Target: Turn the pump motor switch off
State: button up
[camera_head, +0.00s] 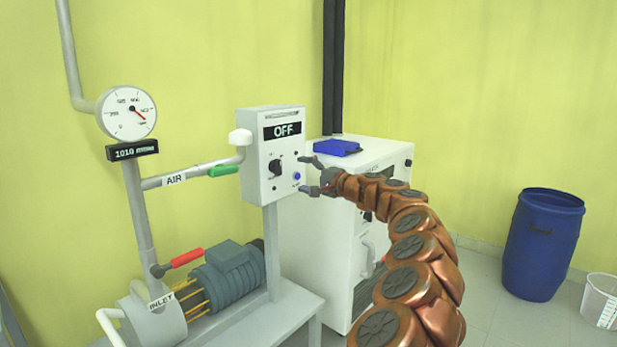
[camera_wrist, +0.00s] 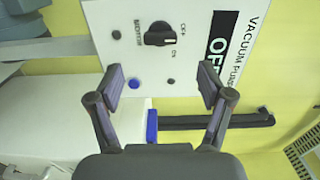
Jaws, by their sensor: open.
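The white control box (camera_head: 252,180) stands on a post and carries a black display reading OFF (camera_head: 282,131). Its black rotary switch (camera_head: 275,168) sits below the display, with a blue button (camera_head: 297,176) to its lower right. In the wrist view the switch (camera_wrist: 158,34) lies beyond the fingers, with small labels around it; its exact setting is hard to read. The display (camera_wrist: 220,40) and blue button (camera_wrist: 133,84) also show there. My gripper (camera_head: 309,176) is open and empty in front of the panel's right side; its fingertips (camera_wrist: 162,86) are spread wide, apart from the switch.
A pump motor (camera_head: 228,272) with a red-handled valve (camera_head: 186,257) sits below the box. A pipe with a green handle (camera_head: 223,170) and a gauge (camera_head: 127,112) are left. A white cabinet (camera_head: 325,240) stands behind my arm. A blue drum (camera_head: 542,245) is far right.

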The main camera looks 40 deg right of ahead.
jog(key=shift+s+d, duration=0.15)
jog(key=shift+s, duration=0.5)
